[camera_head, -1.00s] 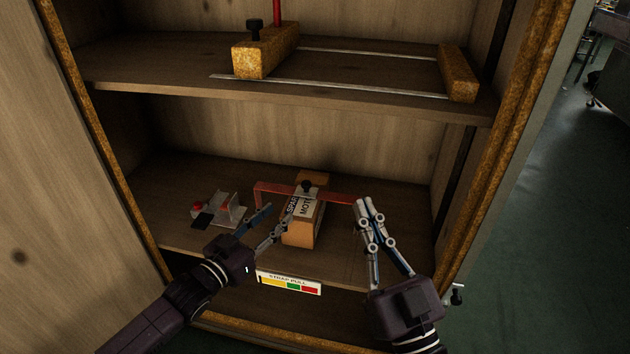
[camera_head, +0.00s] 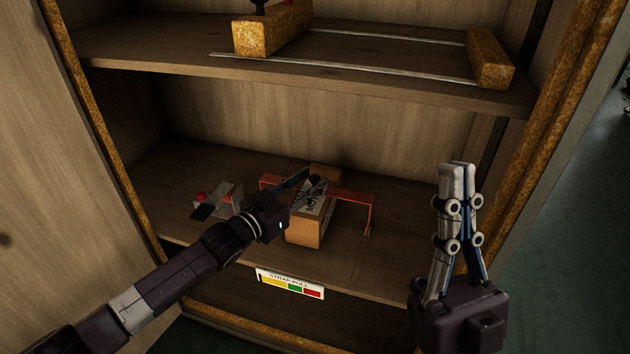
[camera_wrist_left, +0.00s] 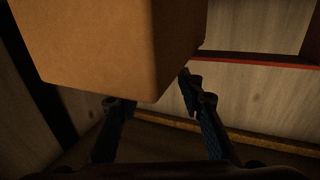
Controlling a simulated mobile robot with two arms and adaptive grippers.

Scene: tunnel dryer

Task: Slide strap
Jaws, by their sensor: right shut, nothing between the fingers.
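A red strap (camera_head: 350,194) lies across a brown box (camera_head: 305,231) with a white label on the lower shelf. Its right end hangs down beside the box. Its left part (camera_head: 268,181) is partly hidden by my left gripper. My left gripper (camera_head: 308,183) is at the box's top left, over the label; contact is unclear. In the left wrist view its fingers (camera_wrist_left: 155,95) are apart, with the box (camera_wrist_left: 110,45) close in front and a red strip (camera_wrist_left: 260,59) to the right. My right gripper (camera_head: 458,167) is shut and empty, right of the strap.
A small metal fixture with a red knob (camera_head: 218,200) stands left of the box. A "strap pull" colour label (camera_head: 290,284) is on the shelf's front edge. The cabinet's rusty side frame (camera_head: 560,130) stands right.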

